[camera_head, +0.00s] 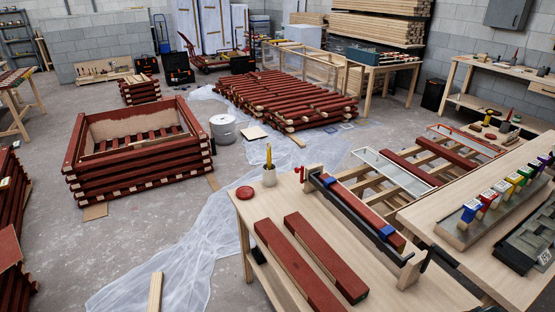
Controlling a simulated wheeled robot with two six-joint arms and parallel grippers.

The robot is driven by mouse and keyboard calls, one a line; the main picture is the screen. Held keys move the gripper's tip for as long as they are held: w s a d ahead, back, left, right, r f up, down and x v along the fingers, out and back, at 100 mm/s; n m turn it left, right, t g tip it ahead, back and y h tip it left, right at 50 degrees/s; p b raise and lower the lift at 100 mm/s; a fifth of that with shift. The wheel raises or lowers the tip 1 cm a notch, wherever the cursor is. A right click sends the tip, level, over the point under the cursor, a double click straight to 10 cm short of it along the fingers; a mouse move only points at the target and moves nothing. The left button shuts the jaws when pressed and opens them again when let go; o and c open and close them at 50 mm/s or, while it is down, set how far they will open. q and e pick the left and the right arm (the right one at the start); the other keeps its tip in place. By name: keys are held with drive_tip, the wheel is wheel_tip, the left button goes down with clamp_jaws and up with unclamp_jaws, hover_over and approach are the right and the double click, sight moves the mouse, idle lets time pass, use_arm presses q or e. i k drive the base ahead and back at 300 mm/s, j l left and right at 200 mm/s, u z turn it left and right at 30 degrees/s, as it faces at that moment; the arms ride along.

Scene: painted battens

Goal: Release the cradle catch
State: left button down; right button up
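A long cradle with a dark metal side (350,213) and pale wooden ends stands on the near workbench (250,222). A red-painted batten (357,202) lies in it. Two blue pieces sit across the batten, one near the far end (328,181) and one near the near end (386,231). A small red part (300,172) stands at the cradle's far left end. I cannot tell which part is the catch, or whether it is closed. Neither of my grippers is in view.
Two loose red battens (297,266) (326,257) lie left of the cradle. A cup with a yellow-handled brush (269,176) and a red disc (245,193) stand at the bench's far left corner. A right-hand bench holds several coloured-top blocks (470,212) and a dark tray (520,246).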

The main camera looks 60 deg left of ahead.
sight(297, 170)
drive_tip(key=j, duration=0.75)
drive_tip(key=k+j, duration=0.1)
drive_tip(key=j, duration=0.65)
